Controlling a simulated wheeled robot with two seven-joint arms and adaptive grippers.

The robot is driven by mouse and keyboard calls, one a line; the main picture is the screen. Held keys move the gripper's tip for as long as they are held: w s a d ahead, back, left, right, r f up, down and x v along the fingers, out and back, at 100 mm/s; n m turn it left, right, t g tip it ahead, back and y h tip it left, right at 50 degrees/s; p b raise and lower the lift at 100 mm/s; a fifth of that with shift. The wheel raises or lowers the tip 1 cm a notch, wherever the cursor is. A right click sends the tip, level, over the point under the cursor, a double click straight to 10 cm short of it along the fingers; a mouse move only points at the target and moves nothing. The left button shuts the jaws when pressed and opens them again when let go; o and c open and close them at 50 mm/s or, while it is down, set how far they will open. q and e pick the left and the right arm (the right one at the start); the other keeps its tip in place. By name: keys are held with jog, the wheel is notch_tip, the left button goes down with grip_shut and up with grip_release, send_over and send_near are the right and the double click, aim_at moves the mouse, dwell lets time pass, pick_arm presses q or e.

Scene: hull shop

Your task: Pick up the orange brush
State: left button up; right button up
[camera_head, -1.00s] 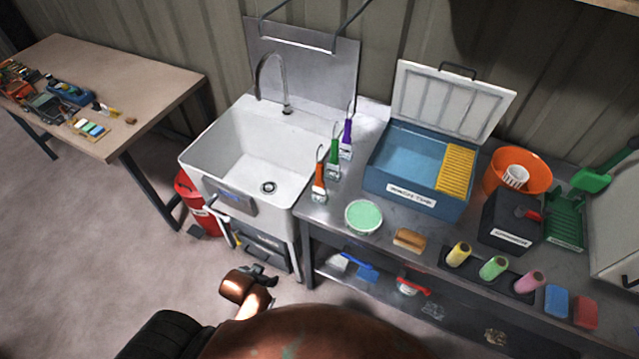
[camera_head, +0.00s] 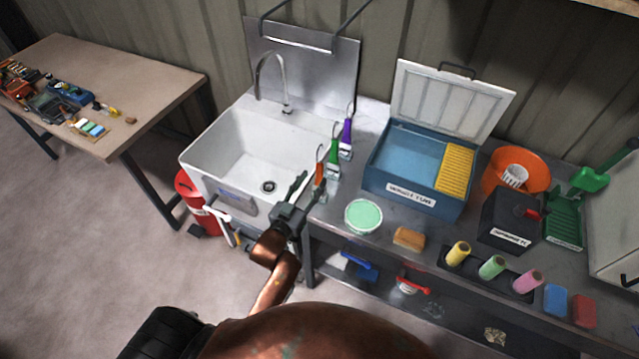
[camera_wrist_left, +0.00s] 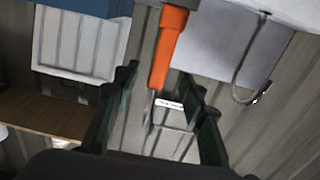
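The orange brush (camera_head: 320,172) stands upright at the bench's left end, beside the sink, in the head view. Its lower part is hidden behind my left gripper. My left gripper (camera_head: 309,184) is at the brush, with its fingers apart. In the left wrist view the orange handle (camera_wrist_left: 170,45) shows between and beyond the two open green fingers (camera_wrist_left: 160,88). I cannot see either finger touching it. My right gripper is not in view.
A green brush (camera_head: 333,158) and a purple brush (camera_head: 346,138) stand close behind the orange one. The white sink (camera_head: 215,150) is to the left. A tub with green contents (camera_head: 363,216) and a blue bin (camera_head: 410,195) are to the right.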

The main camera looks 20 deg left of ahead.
aim_at(319, 172)
pick_arm(q)
jog(key=w, duration=0.5)
jog(key=shift+w+d+p, duration=0.15)
jog(key=shift+w+p, duration=0.2)
jog(key=shift+w, duration=0.05)
jog(key=shift+s, duration=0.1)
jog(key=shift+c, duration=0.4)
grip_shut()
